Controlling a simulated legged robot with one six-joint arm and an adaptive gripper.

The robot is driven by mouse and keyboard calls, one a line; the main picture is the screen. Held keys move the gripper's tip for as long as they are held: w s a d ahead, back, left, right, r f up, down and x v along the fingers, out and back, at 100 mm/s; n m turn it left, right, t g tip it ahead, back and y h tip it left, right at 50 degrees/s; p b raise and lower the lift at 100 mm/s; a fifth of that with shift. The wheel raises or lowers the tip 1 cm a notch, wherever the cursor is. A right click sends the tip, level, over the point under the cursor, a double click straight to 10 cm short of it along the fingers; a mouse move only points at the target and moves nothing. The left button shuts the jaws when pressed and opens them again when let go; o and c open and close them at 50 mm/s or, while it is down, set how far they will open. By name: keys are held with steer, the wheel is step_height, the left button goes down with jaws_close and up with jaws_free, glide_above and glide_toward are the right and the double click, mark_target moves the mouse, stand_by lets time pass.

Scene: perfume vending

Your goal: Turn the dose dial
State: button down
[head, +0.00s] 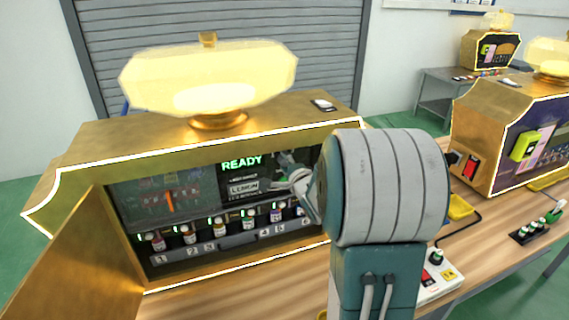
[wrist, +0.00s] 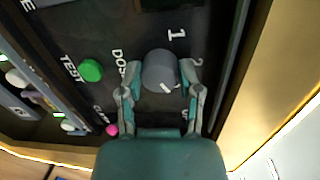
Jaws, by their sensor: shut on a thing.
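The dose dial (wrist: 160,71) is a round dark grey knob with a white pointer mark, on the dark panel of the gold perfume machine (head: 205,145). The label "DOS" and the numbers 1 and 2 show around it in the wrist view. My gripper (wrist: 161,80) is shut on the dial, one finger on each side. The white mark points to the lower right in that view. In the head view my arm hides the dial and most of the gripper.
A green TEST button (wrist: 91,70) and a pink button (wrist: 112,130) sit left of the dial. Small bottles (head: 219,227) stand in the machine's open bay, below a screen reading READY (head: 241,162). The open gold door (head: 85,265) is at left.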

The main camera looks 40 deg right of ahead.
steer(key=shift+d, duration=0.15)
steer(key=c, duration=0.6)
jaws_free()
steer(key=o, duration=0.3)
steer(key=shift+d, duration=0.15)
steer(key=shift+o, duration=0.2)
steer(key=f+v, duration=0.1)
steer(key=v, duration=1.1)
steer(key=shift+r, duration=0.35)
